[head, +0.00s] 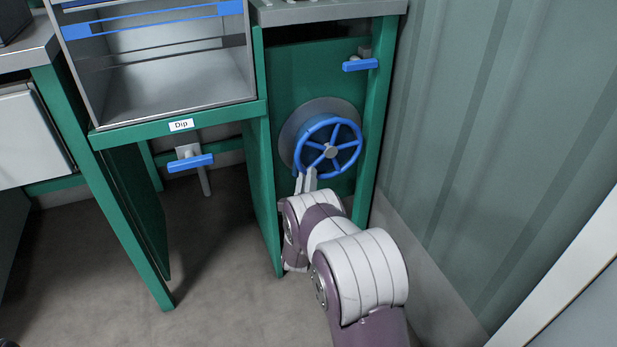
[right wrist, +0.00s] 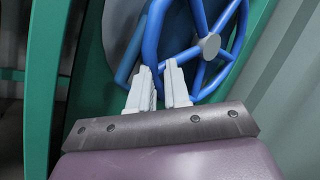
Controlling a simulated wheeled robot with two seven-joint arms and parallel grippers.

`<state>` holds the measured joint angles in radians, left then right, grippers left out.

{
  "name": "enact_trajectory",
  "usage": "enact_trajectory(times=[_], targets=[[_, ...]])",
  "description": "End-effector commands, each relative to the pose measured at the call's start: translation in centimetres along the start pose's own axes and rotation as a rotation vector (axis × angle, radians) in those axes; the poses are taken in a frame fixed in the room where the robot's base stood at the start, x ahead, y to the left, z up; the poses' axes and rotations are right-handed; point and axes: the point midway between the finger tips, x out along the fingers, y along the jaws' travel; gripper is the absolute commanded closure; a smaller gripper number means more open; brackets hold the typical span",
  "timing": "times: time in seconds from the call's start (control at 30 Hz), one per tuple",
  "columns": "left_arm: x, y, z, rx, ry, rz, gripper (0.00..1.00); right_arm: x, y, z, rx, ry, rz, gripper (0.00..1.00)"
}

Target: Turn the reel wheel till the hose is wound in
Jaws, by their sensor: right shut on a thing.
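The reel wheel (head: 356,141) is a blue spoked wheel with a grey hub, mounted in front of a round grey reel disc (head: 291,130) on a green panel. My right gripper (head: 306,178) is at the wheel's lower left rim, shut on the rim. In the right wrist view, the fingers (right wrist: 160,82) close on the blue rim, and the wheel (right wrist: 193,15) fills the upper middle. No hose can be made out in either view. My left gripper is not in view.
A blue-handled valve (head: 360,65) sits above the wheel. Another blue handle (head: 190,163) is under the tank labelled Dip (head: 181,125). Green posts flank the reel bay, and a ribbed wall (head: 480,120) stands close on the right. Floor is open at lower left.

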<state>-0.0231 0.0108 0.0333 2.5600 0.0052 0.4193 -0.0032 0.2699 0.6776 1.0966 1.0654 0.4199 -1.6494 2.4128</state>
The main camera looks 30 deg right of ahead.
Motion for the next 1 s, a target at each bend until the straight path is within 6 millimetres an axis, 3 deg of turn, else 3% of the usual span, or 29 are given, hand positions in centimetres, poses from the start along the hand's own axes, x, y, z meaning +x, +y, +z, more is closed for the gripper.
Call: enact_trajectory(times=[0.3,0.33,0.4,0.77,1.0], targets=[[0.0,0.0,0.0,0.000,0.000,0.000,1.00,0.0,0.0,0.0,0.000,0.000,0.002,1.00],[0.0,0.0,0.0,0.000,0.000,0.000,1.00,0.0,0.0,0.0,0.000,0.000,0.002,0.77],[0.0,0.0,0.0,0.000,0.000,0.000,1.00,0.0,0.0,0.0,0.000,0.000,0.001,0.58],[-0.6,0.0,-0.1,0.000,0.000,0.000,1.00,-0.7,-0.1,0.2,0.000,0.001,0.002,0.58],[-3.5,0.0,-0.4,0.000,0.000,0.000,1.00,-6.8,-0.2,0.4,-0.002,0.002,0.007,0.58]])
